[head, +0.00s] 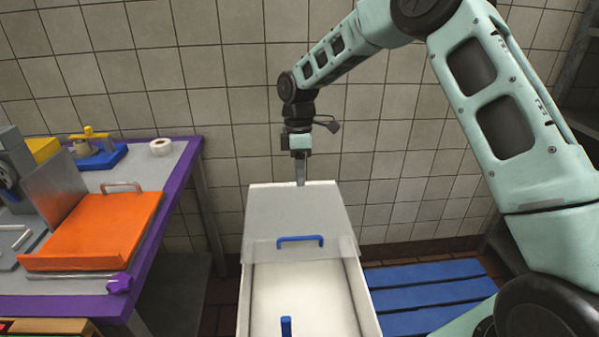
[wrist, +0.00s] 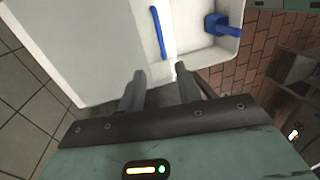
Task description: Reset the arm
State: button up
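My gripper (head: 300,178) points down at the far edge of a white bin with a clear lid (head: 300,212). In the wrist view, the two dark fingers of my gripper (wrist: 160,70) stand apart with nothing seen held between them. The bin's pale surface (wrist: 90,45) lies beyond the fingertips. I cannot tell whether the fingers touch the edge. The lid's blue handle (head: 300,239) also shows in the wrist view (wrist: 158,33). My arm is stretched out over the right side, bent down at its end.
A purple-edged table (head: 178,185) stands at left with an orange lidded box (head: 92,230), a blue and yellow device (head: 97,152) and a white roll (head: 161,146). A blue slatted pallet (head: 420,295) lies at right. A blue upright piece (head: 286,326) stands at the bin's front. A tiled wall is behind.

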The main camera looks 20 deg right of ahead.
jog(key=s+a+r+m, duration=0.1)
jog(key=s+a+r, duration=0.2)
jog(key=s+a, duration=0.4)
jog(key=s+a+r+m, duration=0.1)
jog(key=s+a+r, duration=0.35)
jog(key=s, duration=0.45)
jog(key=s+m+t, duration=0.2)
jog(key=s+m, duration=0.2)
jog(key=s, duration=1.6)
jog(key=shift+s+f+m, duration=0.2)
jog(key=shift+s+m, duration=0.05)
jog(key=shift+m, duration=0.15)
